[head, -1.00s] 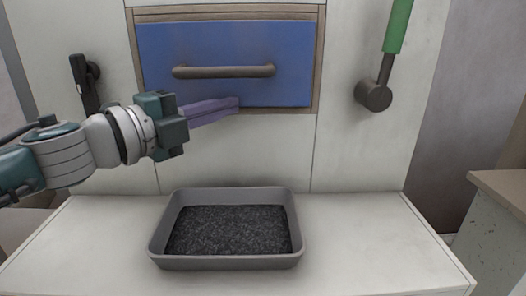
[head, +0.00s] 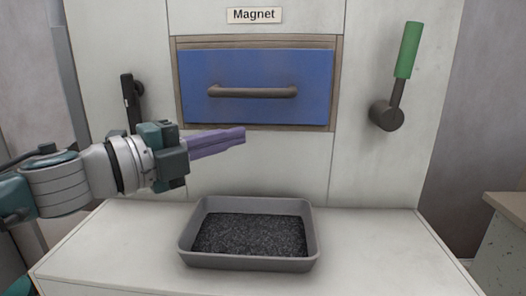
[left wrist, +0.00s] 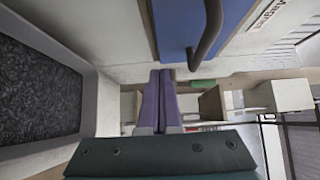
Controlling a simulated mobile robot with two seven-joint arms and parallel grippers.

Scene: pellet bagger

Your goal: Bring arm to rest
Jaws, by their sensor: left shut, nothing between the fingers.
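My left gripper (head: 243,136) comes in from the left in the head view, with its purple fingers together and nothing between them. It is in front of the machine's white face, below the left part of the blue drawer front (head: 258,108) and above the grey tray. In the left wrist view the shut fingers (left wrist: 166,73) point away, with the blue panel (left wrist: 190,28) and its dark handle (left wrist: 209,36) above them. The fingers look apart from the handle. My right gripper is not in view.
A grey tray (head: 186,245) of dark pellets stands on the white ledge (head: 385,262). A lever with a green grip (head: 408,50) is at the right, pointing up. A dark latch (head: 130,103) is at the left. A sign reads "Magnet" (head: 254,15). The ledge right of the tray is clear.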

